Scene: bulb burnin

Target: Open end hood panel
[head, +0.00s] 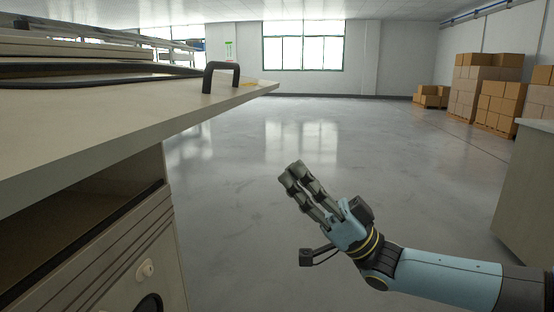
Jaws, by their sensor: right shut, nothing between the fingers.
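The end hood panel (130,115) is a large beige panel at the left, raised and jutting out over the cabinet's dark opening (85,215). A black handle (222,70) stands on its top near the far right corner. My right gripper (292,172) is shut and empty, in the air over the floor, right of the panel and below the handle. It touches nothing. My left gripper is not in view.
The beige cabinet front (130,255) with a lock (146,269) is below the panel. A pale counter (527,185) stands at the right edge. Stacked cardboard boxes (480,85) are far back right. The grey floor (300,130) between is clear.

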